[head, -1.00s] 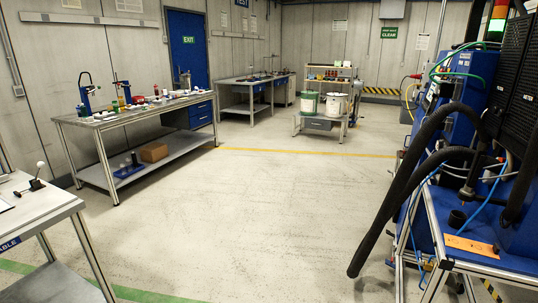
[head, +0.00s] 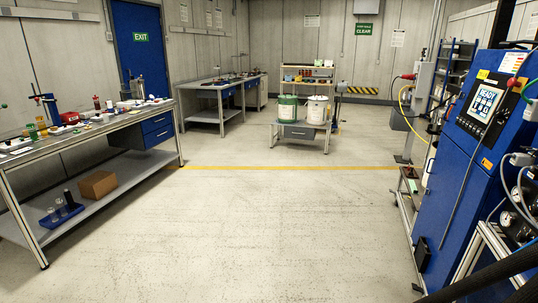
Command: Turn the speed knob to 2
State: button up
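No speed knob can be made out in the head view. A green drum (head: 287,109) and a white drum (head: 317,111) stand on a low cart (head: 298,133) at the back of the room. Whether a pump or its knob is at this cart is too small to tell. At the right stands a tall blue machine cabinet (head: 462,165) with a lit panel (head: 484,101); no speed knob can be picked out on it. My gripper is not in view.
A long workbench (head: 100,133) with small items runs along the left. A second bench (head: 212,85) stands farther back. Dark hoses (head: 485,279) cross the lower right corner. The floor (head: 280,220) in the middle is clear, crossed by a yellow line (head: 250,167).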

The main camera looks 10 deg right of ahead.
aim_at(499, 114)
jog(key=i+j+z, duration=0.1)
jog(key=i+z, duration=0.3)
jog(key=i+j+z, duration=0.6)
jog(key=z, duration=0.15)
jog(key=i+j+z, duration=0.55)
jog(key=j, duration=0.15)
jog(key=i+j+z, duration=0.15)
jog(key=j, duration=0.2)
jog(key=j+z, duration=0.15)
jog(key=j, duration=0.15)
jog(key=i+j, duration=0.05)
